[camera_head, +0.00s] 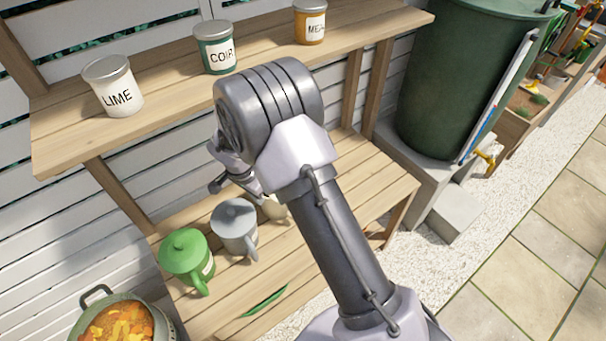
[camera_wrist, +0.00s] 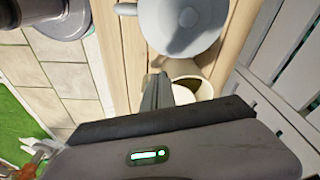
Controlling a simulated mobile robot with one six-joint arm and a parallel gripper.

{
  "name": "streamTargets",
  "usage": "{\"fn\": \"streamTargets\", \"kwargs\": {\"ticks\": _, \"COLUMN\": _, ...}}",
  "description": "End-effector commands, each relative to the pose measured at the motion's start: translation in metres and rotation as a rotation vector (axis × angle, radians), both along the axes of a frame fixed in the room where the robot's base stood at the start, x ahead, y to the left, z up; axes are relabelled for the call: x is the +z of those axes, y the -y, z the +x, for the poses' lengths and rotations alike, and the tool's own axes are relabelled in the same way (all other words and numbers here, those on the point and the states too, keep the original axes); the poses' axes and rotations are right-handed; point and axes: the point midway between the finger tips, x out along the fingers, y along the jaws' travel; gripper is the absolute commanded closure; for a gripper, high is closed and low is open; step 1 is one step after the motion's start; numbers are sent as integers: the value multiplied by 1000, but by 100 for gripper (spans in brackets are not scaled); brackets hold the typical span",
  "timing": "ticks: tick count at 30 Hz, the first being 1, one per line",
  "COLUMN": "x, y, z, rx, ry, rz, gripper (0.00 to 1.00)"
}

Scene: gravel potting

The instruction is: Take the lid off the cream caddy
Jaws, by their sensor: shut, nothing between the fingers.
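The cream caddy (camera_wrist: 203,88) stands on the lower shelf beside the grey caddy. In the wrist view its pale body and rim show behind my finger, with a darker olive patch inside the rim. I cannot tell whether its lid is on. In the head view only a small part of the cream caddy (camera_head: 273,208) shows beneath my arm. My gripper (camera_wrist: 156,88) is shut and empty, in front of the cream caddy in the wrist view; I cannot tell whether it touches. The grey caddy (camera_head: 234,228) has its grey lid on.
A green lidded caddy (camera_head: 187,256) stands left of the grey one. A green strip-like thing (camera_head: 264,301) lies on the shelf's front. Lime (camera_head: 120,98), coir (camera_head: 219,57) and orange (camera_head: 310,28) tins stand on the upper shelf.

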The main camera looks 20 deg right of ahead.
Motion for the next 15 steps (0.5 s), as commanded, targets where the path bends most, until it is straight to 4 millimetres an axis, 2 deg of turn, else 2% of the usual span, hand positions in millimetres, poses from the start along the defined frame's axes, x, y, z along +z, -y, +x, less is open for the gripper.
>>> {"fn": "streamTargets", "kwargs": {"ticks": 5, "x": 0, "y": 9, "z": 7, "rx": -75, "ry": 12, "rz": 7, "gripper": 100}}
{"fn": "streamTargets", "kwargs": {"ticks": 15, "x": -2, "y": 72, "z": 45, "rx": -73, "ry": 12, "rz": 8, "gripper": 100}}
